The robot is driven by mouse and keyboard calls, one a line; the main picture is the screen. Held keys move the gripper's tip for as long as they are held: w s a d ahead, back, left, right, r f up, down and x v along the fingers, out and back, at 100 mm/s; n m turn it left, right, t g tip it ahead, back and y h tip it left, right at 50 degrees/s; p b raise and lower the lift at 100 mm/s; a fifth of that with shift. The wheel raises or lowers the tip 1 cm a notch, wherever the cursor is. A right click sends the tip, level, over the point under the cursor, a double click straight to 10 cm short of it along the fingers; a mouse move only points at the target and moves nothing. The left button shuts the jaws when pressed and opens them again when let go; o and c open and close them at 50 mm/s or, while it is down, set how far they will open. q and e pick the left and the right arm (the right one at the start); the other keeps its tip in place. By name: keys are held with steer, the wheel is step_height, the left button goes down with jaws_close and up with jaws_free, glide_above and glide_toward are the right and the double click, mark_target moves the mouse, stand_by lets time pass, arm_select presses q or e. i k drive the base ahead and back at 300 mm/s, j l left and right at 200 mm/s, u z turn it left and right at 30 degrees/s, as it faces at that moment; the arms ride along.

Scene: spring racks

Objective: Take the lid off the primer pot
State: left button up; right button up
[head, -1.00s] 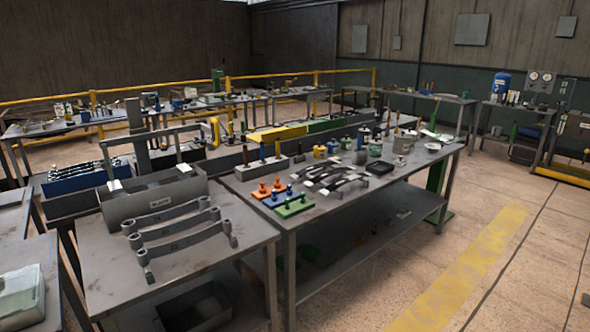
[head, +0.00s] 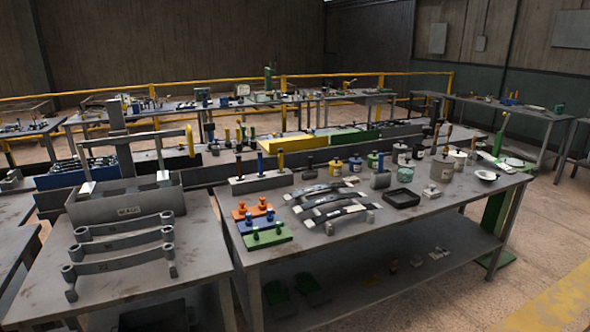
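Several small pots stand on the right-hand workbench (head: 290,250). A pale pot (head: 458,160) stands behind the grey one. Some have small knobs on top, like lids. The labels are too small to read, so I cannot tell which is the primer pot. Neither of my grippers is in view.
A black tray (head: 401,198) and curved leaf springs (head: 335,205) lie in front of the pots. Coloured blocks (head: 262,236) lie to the left. A grey bin (head: 126,204) and grey curved bars (head: 120,246) occupy the left bench. Floor is clear at lower right.

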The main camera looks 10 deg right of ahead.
mark_target(400, 146)
steer(key=i+l+u, duration=0.15)
steer(key=l+u, duration=0.2)
steer(key=l, duration=0.9)
steer(key=l+u, duration=0.3)
steer(key=l, duration=0.9)
